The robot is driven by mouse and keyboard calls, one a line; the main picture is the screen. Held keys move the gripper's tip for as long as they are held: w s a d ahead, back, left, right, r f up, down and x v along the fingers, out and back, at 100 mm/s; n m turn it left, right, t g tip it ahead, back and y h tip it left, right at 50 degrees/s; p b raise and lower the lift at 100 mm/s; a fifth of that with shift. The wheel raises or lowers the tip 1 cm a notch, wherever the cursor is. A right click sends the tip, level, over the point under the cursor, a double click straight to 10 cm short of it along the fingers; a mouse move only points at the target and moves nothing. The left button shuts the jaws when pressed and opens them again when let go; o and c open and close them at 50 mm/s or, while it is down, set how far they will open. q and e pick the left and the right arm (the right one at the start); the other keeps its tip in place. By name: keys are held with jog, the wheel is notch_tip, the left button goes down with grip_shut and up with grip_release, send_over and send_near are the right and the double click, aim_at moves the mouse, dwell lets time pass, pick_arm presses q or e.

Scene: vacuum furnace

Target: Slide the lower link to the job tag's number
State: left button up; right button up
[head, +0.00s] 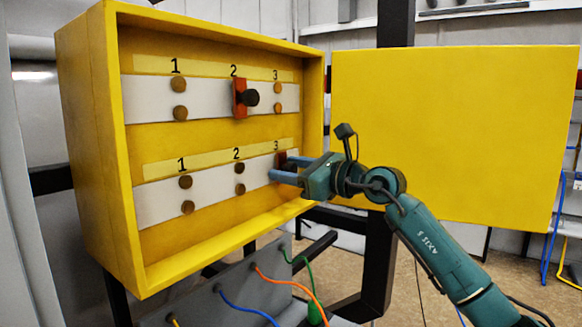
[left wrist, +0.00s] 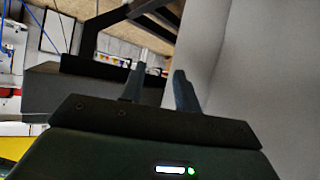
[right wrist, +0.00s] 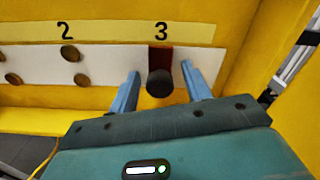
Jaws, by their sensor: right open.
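The lower link is a dark red bar with a black knob, standing upright at number 3 on the lower row; its red part (right wrist: 158,58) and knob (right wrist: 160,84) show in the right wrist view. In the head view the link (head: 282,158) is mostly hidden by my right gripper (head: 281,168). That gripper is open, its blue fingers (right wrist: 161,72) on either side of the knob, with gaps visible. The upper link (head: 240,98) is red with a black knob at number 2. My left gripper (left wrist: 157,76) is open and empty, away from the box. No job tag is readable.
The yellow box (head: 90,150) has its door (head: 450,130) swung open to the right. Lower studs at 1 (head: 186,182) and 2 (head: 239,168) are bare. Coloured cables (head: 250,305) hang from a grey panel below. A plain grey surface (left wrist: 260,80) stands beside my left gripper.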

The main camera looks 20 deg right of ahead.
jog(key=c, duration=0.6)
pick_arm(q)
jog(key=shift+d+r, duration=0.15)
pick_arm(e)
grip_shut()
